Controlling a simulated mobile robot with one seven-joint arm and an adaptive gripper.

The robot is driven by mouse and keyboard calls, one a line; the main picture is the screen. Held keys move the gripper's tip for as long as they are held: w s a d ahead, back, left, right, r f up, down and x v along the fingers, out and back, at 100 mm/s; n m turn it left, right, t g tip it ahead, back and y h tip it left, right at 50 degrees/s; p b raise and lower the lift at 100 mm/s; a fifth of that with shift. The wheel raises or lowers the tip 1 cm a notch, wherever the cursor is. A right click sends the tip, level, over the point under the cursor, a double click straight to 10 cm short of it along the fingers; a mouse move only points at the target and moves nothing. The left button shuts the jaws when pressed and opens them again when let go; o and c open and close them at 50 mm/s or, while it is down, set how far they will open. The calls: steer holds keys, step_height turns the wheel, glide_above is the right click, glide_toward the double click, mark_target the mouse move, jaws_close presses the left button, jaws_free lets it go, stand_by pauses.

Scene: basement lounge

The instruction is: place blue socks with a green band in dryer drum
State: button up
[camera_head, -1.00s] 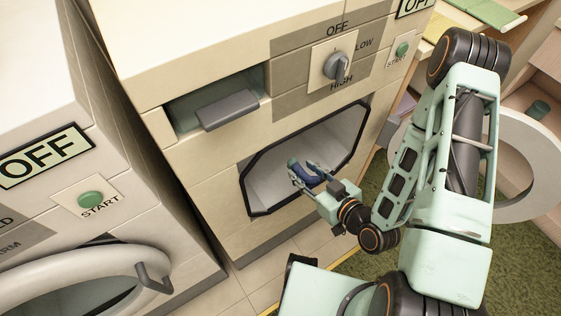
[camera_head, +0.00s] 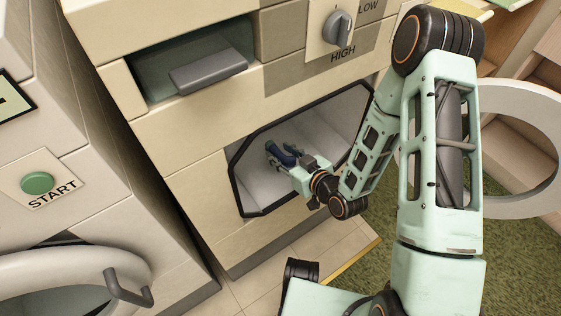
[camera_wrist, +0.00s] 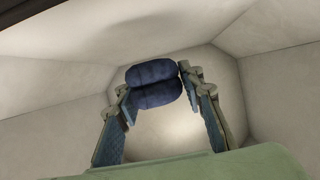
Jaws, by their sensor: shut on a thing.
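The blue socks (camera_head: 282,155) are a dark blue bundle with a green part at the far left end in the head view. In the wrist view the blue socks (camera_wrist: 154,84) show as two rolled lobes between the fingertips; no green band shows there. My gripper (camera_head: 290,159) is shut on the socks and reaches through the dryer's opening. In the wrist view my gripper (camera_wrist: 155,95) has a finger on each side of the bundle. The dryer drum (camera_head: 262,185) is pale, with a black-rimmed angular opening. Its walls surround the gripper in the wrist view (camera_wrist: 60,60).
The open round dryer door (camera_head: 497,208) stands to the right, beyond my arm. A second machine with a round door (camera_head: 70,265) and handle is at the left. The dryer's control knob (camera_head: 338,27) and a grey drawer handle (camera_head: 208,72) are above the opening.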

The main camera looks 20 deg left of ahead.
mark_target(281, 159)
steer(key=shift+w+a+f+b, duration=0.15)
steer(key=shift+f+b, duration=0.3)
steer(key=shift+f, duration=0.55)
steer(key=shift+w+a+f+b, duration=0.1)
steer(key=shift+f+b, duration=0.3)
steer(key=shift+f, duration=0.55)
steer(key=shift+f, duration=0.2)
steer(key=o, duration=1.2)
steer(key=shift+c, duration=0.2)
steer(key=shift+r, duration=0.25)
steer(key=p+v, duration=0.3)
steer(key=v, duration=0.9)
steer(key=shift+f, duration=0.1)
